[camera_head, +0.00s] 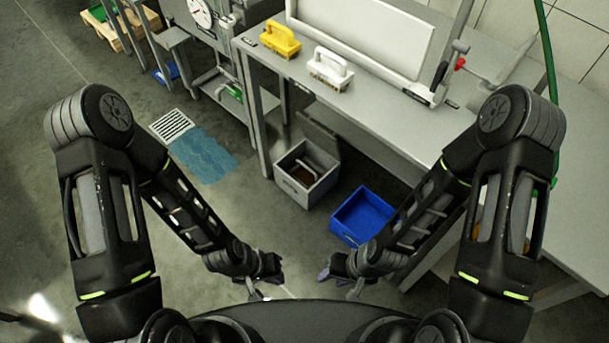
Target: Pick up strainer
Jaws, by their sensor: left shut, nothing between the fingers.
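I cannot make out a strainer for certain. A pale slotted grate (171,125) lies flat on the floor at the left, beside a blue wet-looking patch; I cannot tell whether it is a strainer or a drain cover. My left gripper (256,292) is low in the middle of the view, shut and empty, well away from the grate. My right gripper (353,290) is just to its right, pointing inward; its fingers are too small and dark to read.
A grey table (395,110) at the back right carries a yellow-handled brush (280,40), a white-handled brush (330,70) and a white frame (365,35). A grey crate (318,190) and a blue crate (362,217) stand on the floor.

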